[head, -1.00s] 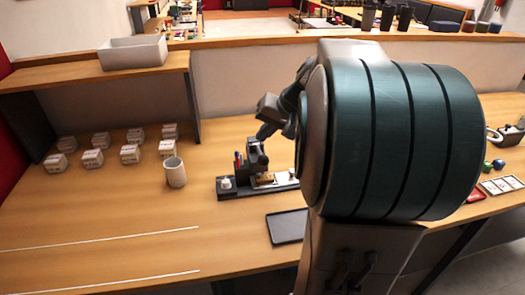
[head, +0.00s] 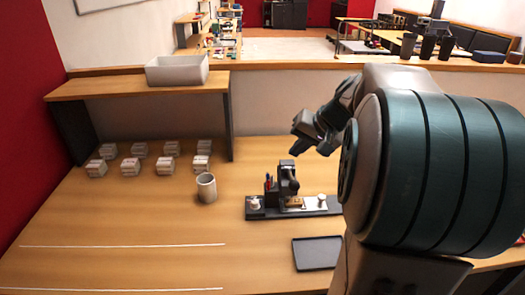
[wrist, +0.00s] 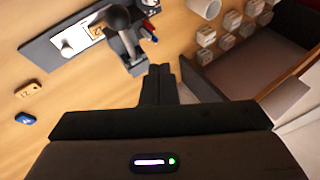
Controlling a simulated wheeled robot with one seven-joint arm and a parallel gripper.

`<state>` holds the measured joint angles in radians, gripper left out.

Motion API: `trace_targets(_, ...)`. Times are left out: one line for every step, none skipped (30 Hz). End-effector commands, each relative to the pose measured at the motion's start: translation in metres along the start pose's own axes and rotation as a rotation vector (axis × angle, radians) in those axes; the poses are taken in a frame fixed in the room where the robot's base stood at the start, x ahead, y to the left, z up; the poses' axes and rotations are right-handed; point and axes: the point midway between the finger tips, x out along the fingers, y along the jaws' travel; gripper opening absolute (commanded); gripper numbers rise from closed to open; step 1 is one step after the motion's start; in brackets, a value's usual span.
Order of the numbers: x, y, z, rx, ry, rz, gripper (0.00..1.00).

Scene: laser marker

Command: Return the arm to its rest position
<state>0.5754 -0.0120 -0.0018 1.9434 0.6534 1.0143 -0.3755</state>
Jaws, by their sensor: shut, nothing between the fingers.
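My gripper (wrist: 160,84) is shut and empty in the wrist view, its dark fingers together above the table. In the head view my gripper (head: 297,140) hangs above the laser marker (head: 287,185), clear of it, with my teal and grey arm filling the right side. The laser marker, a dark machine on a black base, also shows in the wrist view (wrist: 124,45). A small wooden piece lies on its bed (head: 294,202). A dark tray (head: 317,254) lies in front of it.
A white cup (head: 206,188) stands left of the machine. Several white boxes (head: 130,167) stand in rows beneath a wooden shelf (head: 140,86) bearing a grey bin (head: 177,71). A wooden tag (wrist: 28,89) and a blue tag (wrist: 25,118) lie on the table. The front left table is mostly clear.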

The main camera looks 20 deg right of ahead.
Motion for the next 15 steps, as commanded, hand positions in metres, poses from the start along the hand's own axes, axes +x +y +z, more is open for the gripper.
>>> trace_targets(0.000, 0.000, 0.000, 0.000, 0.000, 0.000, 0.00)
trace_targets(0.000, 0.000, 0.000, 0.000, 0.000, 0.000, 0.00)
trace_targets(0.000, 0.000, 0.000, 0.000, 0.000, 0.000, 0.00)
trace_targets(0.000, 0.000, 0.000, 0.000, 0.000, 0.000, 0.00)
trace_targets(0.001, -0.004, 0.005, -0.009, -0.007, 0.005, 0.00)
trace_targets(0.003, -0.008, 0.015, -0.025, -0.021, 0.016, 0.00)
trace_targets(0.004, -0.012, 0.023, -0.039, -0.033, 0.027, 0.00)
trace_targets(0.006, -0.017, 0.034, -0.057, -0.047, 0.042, 0.00)
trace_targets(0.009, -0.023, 0.052, -0.087, -0.069, 0.065, 0.00)
trace_targets(0.010, -0.027, 0.066, -0.111, -0.086, 0.084, 0.00)
trace_targets(0.012, -0.031, 0.082, -0.138, -0.103, 0.105, 0.00)
trace_targets(0.014, -0.034, 0.103, -0.177, -0.124, 0.136, 0.00)
trace_targets(0.015, -0.036, 0.119, -0.207, -0.138, 0.160, 0.00)
trace_targets(0.015, -0.036, 0.135, -0.237, -0.151, 0.182, 0.00)
trace_targets(0.016, -0.036, 0.154, -0.278, -0.165, 0.212, 0.00)
